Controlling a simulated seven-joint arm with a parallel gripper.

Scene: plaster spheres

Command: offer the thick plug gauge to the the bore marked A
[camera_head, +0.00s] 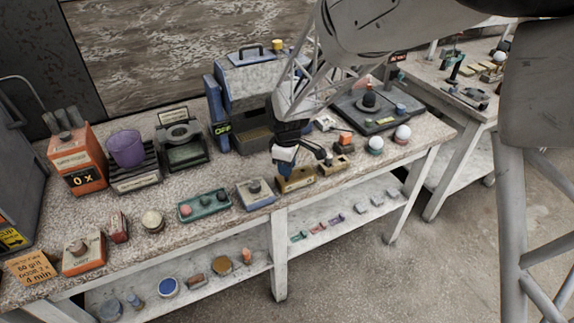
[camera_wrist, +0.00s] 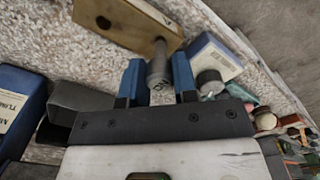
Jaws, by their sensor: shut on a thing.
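My gripper (camera_head: 284,160) is over the bench, just above a brass-coloured block (camera_head: 296,181). In the wrist view its two blue fingers (camera_wrist: 157,78) are shut on a grey cylinder, the plug gauge (camera_wrist: 159,68). The gauge's far end overlaps the lower edge of the brass block (camera_wrist: 130,30) in that view; I cannot tell whether they touch. The block carries a mark that looks like an A near its right end. A dark round spot, perhaps a bore, shows towards its left. In the head view the gauge is mostly hidden by the fingers.
A second brass-coloured block (camera_head: 334,165) stands to the right. A blue-edged block with a grey knob (camera_head: 256,192) and a green tray (camera_head: 204,205) stand left. A blue-grey case (camera_head: 252,78) stands behind. The bench's front edge is close to the blocks.

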